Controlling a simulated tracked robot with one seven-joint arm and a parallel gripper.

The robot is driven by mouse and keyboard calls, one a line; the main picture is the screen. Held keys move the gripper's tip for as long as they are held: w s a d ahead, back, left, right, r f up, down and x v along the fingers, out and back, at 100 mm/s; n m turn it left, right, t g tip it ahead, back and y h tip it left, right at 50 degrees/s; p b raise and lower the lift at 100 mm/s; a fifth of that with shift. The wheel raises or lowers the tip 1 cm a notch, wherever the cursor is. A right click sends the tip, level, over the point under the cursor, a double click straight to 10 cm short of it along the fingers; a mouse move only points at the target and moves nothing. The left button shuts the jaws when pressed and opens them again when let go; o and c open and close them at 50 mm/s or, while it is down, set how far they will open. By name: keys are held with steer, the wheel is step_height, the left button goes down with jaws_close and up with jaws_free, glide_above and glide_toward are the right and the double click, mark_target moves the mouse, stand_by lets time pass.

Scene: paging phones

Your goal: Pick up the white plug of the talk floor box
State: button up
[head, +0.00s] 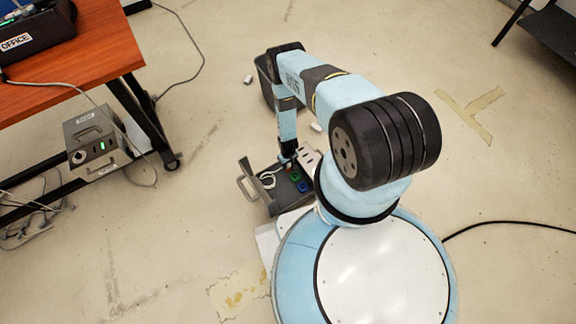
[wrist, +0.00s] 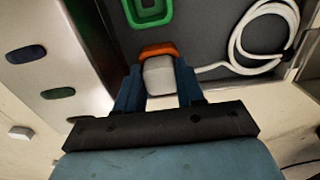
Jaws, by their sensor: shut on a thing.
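A white plug (wrist: 158,76) sits between the two blue fingers of my gripper (wrist: 158,90) in the wrist view, and the fingers are shut on it. An orange-red frame (wrist: 158,49) shows at the plug's far end; I cannot tell whether the plug is in it or just above it. A white cable (wrist: 238,42) runs right from the plug to a loose coil. In the head view my gripper (head: 288,157) is low over a dark grey tray (head: 267,199), and the plug is too small to make out. No talk label is readable on the tray.
The tray holds a green frame (wrist: 148,10) and a blue frame (head: 304,187). A pale panel with dark slots (head: 309,161) stands on its right. A wooden desk (head: 85,50) with a grey box (head: 95,146) under it is at left.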

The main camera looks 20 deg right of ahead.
steer(key=shift+r, duration=0.65)
steer(key=s+a+r, duration=0.2)
steer(key=s+r, duration=0.9)
steer(key=s, duration=0.2)
steer(key=shift+s+a+r, duration=0.35)
steer(key=w+d, duration=0.4)
steer(key=w, duration=0.2)
steer(key=shift+w+d, duration=0.2)
steer(key=shift+w, duration=0.15)
steer(key=shift+f, duration=0.15)
steer(key=shift+f, duration=5.9)
steer(key=shift+f, duration=0.4)
